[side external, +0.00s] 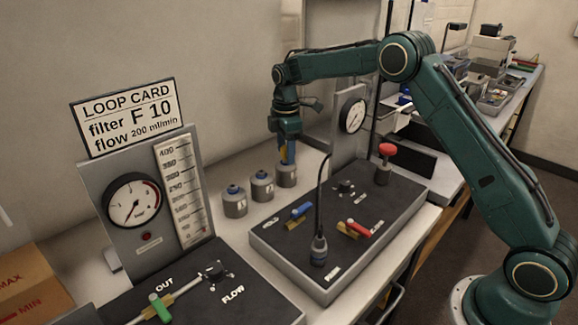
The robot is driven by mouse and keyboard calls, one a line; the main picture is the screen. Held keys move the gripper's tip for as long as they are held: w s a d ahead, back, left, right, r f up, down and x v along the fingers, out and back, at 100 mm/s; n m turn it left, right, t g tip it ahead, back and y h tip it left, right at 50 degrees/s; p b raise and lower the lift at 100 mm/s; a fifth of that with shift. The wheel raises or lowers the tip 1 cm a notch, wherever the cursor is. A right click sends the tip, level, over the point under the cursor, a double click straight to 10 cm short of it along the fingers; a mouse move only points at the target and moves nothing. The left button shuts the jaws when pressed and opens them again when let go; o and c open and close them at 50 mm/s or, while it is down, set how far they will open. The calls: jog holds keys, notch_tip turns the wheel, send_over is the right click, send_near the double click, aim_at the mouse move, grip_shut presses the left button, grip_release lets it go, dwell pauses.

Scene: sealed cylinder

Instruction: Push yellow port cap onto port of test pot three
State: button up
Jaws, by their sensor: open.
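Three grey pots stand in a row on the pale bench: a left pot (235,206), a middle pot (262,190) and a right pot (286,179). The left and middle pots have blue tops. No number is readable on them, so I cannot tell which is test pot three by label. My gripper (288,155) points down right over the right pot and hides its top. It is open.
A dark panel (285,245) with blue and red levers, an upright cable plug (318,250) and a red knob (388,150) stands right of the pots. A gauge board (178,240) with a loop card (128,115) stands at left. Bench around the pots is narrow.

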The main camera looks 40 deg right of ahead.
jog(key=shift+r, duration=0.1)
notch_tip(320, 180, up, 14)
jog(key=shift+f, duration=0.2)
dwell(0.6)
dwell(0.3)
